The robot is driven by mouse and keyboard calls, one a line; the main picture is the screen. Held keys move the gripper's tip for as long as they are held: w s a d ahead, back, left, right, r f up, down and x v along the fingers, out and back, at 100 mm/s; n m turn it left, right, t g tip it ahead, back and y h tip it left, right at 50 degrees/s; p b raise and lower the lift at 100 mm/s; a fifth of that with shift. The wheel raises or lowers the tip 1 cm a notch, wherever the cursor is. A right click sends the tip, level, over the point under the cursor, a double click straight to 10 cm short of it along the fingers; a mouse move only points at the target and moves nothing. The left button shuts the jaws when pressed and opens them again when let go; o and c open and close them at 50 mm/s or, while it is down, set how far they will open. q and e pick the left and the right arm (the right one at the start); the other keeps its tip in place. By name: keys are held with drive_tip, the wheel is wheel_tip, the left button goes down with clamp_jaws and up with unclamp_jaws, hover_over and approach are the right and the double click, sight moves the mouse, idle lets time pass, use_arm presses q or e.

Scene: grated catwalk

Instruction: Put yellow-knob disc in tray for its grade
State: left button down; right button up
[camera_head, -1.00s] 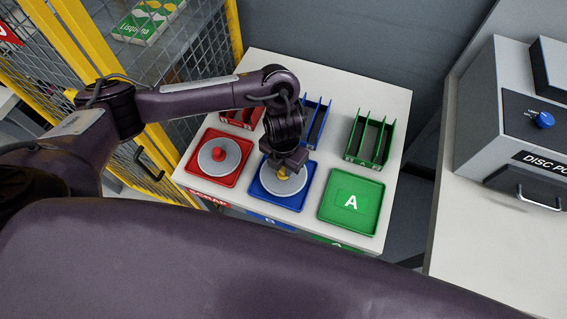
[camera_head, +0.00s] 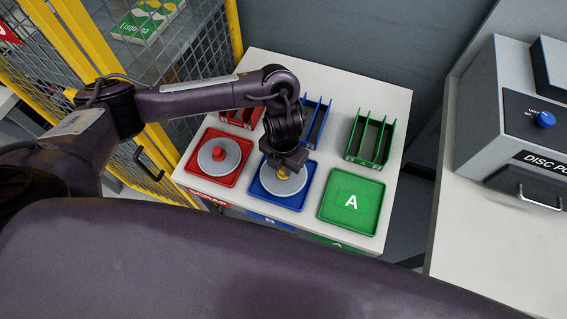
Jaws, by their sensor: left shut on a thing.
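The yellow-knob disc (camera_head: 284,187) is a grey round disc lying in the blue tray (camera_head: 294,207), the middle of three trays on the white table. My left gripper (camera_head: 285,169) is over it, shut on its yellow knob, and partly hides the knob. The red tray (camera_head: 227,183) on the left holds a grey disc with a red knob (camera_head: 219,154). The green tray (camera_head: 372,221) on the right, marked A, is empty. My right gripper is not in view.
Red, blue and green racks (camera_head: 371,140) stand behind the trays. A grey machine (camera_head: 490,105) with a blue knob stands on a counter at the right. A yellow-framed mesh fence (camera_head: 195,65) is at the left.

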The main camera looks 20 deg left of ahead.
use_arm(q)
drive_tip(key=shift+f+b, duration=1)
drive_tip(key=shift+f, duration=0.25)
drive_tip(key=c, duration=1.2)
unclamp_jaws()
drive_tip(key=shift+o, duration=0.5)
drive_tip(key=o, duration=0.4)
drive_tip(key=shift+c, duration=0.2)
drive_tip(key=shift+r, duration=0.1)
wheel_tip(320, 180, up, 8)
drive_tip(key=p, duration=0.7)
